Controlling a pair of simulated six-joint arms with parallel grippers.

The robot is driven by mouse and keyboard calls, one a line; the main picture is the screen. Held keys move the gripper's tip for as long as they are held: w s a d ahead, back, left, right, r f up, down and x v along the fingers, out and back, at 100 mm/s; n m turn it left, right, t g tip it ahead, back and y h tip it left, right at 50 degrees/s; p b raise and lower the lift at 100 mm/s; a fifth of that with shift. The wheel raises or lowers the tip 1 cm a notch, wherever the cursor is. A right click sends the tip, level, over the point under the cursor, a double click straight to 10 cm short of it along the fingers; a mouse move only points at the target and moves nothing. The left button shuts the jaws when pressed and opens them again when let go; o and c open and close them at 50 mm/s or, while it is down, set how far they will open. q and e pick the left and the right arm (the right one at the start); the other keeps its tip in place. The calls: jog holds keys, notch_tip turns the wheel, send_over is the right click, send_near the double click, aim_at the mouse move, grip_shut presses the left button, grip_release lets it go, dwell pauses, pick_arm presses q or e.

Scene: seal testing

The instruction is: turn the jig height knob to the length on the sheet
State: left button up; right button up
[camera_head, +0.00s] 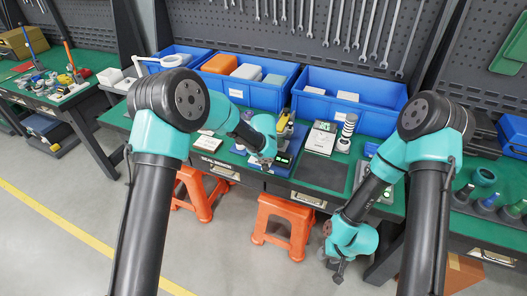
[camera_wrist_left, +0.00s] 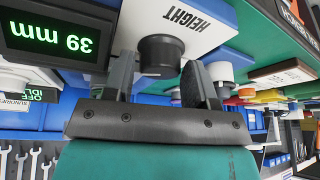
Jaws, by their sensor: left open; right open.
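In the left wrist view, which looks upside down, the black height knob (camera_wrist_left: 160,55) sticks out of a white panel marked HEIGHT (camera_wrist_left: 188,20). The jig display (camera_wrist_left: 58,38) beside it reads 39 mm in green. My left gripper (camera_wrist_left: 157,72) is open, its fingers on either side of the knob with gaps visible. In the head view, my left gripper (camera_head: 262,160) is at the jig (camera_head: 284,154) on the bench's front edge, and the knob is hidden. My right gripper (camera_head: 338,274) hangs low in front of the bench, empty. I cannot make out the length on any sheet.
Blue bins (camera_head: 345,112) line the back of the green bench. A device with a white plate (camera_head: 321,139) and a ringed column (camera_head: 346,131) stand right of the jig. A dark mat (camera_head: 320,172) lies in front. Orange stools (camera_head: 283,222) stand below.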

pick_arm(q)
jog(key=shift+w+f, duration=0.1)
jog(key=shift+f, duration=0.1)
jog(key=c, duration=0.6)
jog(key=shift+c, duration=0.2)
jog(key=shift+m, duration=0.4)
jog(key=shift+a+m+g+h, duration=0.1)
jog(key=shift+m+g+h, duration=0.15)
jog(key=shift+m+h, duration=0.9)
jog(key=shift+a+m+g+h, duration=0.1)
jog(key=shift+m+g+h, duration=0.15)
jog(key=shift+m, duration=1.7)
jog(key=shift+w+r+m+g+h, duration=0.1)
jog(key=shift+m+g+h, duration=0.1)
jog(key=shift+m, duration=0.65)
jog(key=shift+w+m+g+h, duration=0.1)
jog(key=shift+m+g+h, duration=0.1)
jog(key=shift+m, duration=0.65)
jog(key=shift+m+g+h, duration=0.4)
jog(key=shift+m+g, duration=0.2)
jog(key=shift+m, duration=1.4)
